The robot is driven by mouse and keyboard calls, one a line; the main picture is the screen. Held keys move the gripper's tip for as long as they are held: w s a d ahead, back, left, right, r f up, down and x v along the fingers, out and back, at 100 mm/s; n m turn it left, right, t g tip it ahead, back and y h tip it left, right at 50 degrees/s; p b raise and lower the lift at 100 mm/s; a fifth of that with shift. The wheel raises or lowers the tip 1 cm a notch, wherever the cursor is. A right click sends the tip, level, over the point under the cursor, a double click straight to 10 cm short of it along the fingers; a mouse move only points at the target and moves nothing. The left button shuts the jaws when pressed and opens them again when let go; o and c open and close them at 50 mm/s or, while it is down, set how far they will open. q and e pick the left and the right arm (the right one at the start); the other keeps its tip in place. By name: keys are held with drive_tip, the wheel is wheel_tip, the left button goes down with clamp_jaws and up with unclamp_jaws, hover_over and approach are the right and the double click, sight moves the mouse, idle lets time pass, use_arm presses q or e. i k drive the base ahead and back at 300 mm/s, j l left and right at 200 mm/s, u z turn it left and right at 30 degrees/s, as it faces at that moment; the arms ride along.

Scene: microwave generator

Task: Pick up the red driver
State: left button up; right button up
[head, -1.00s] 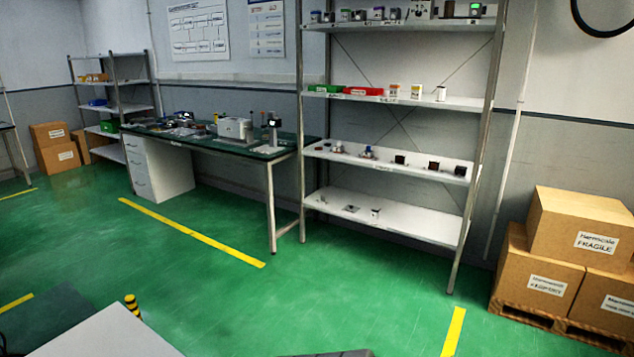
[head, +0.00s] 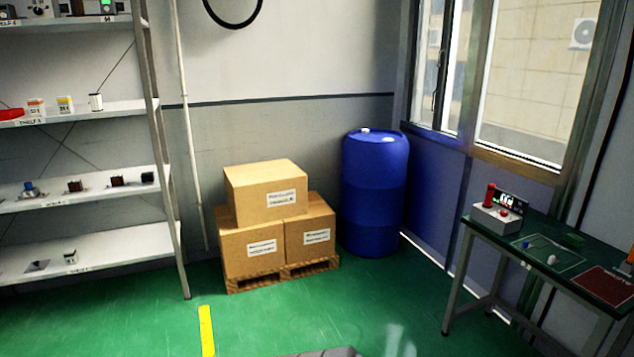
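No gripper of mine is in view. I cannot clearly make out a red driver. On the green-topped table (head: 535,232) at the right, a small red upright object (head: 490,194) stands at a light grey box (head: 494,218); it is too small to tell what it is. An orange-red item (head: 630,256) is partly cut off at the right edge. A dark red mat (head: 606,284) lies on the same table.
Cardboard boxes (head: 265,190) are stacked on a wooden pallet (head: 285,275). A blue barrel (head: 374,195) stands beside them. A metal shelf unit (head: 90,190) with small parts is at the left. Green floor (head: 380,310) is clear in front, with a yellow line (head: 206,330).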

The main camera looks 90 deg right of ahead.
sight(490, 188)
drive_tip(key=l+z, duration=0.2)
drive_tip(key=z, duration=1.65)
drive_tip(key=j+z, duration=0.1)
drive_tip(key=z, duration=0.4)
drive_tip(key=k+z, duration=0.1)
drive_tip(key=z, duration=0.9)
drive_tip(key=k+z, duration=0.15)
drive_tip(key=z, duration=0.3)
drive_tip(key=i+j, duration=0.25)
drive_tip(key=i, duration=0.3)
drive_tip(key=i+j+u, duration=0.1)
drive_tip(key=i+j, duration=0.15)
drive_tip(key=i, duration=0.25)
drive_tip(key=i+j, duration=0.2)
drive_tip(key=i, duration=0.35)
drive_tip(key=u, duration=0.05)
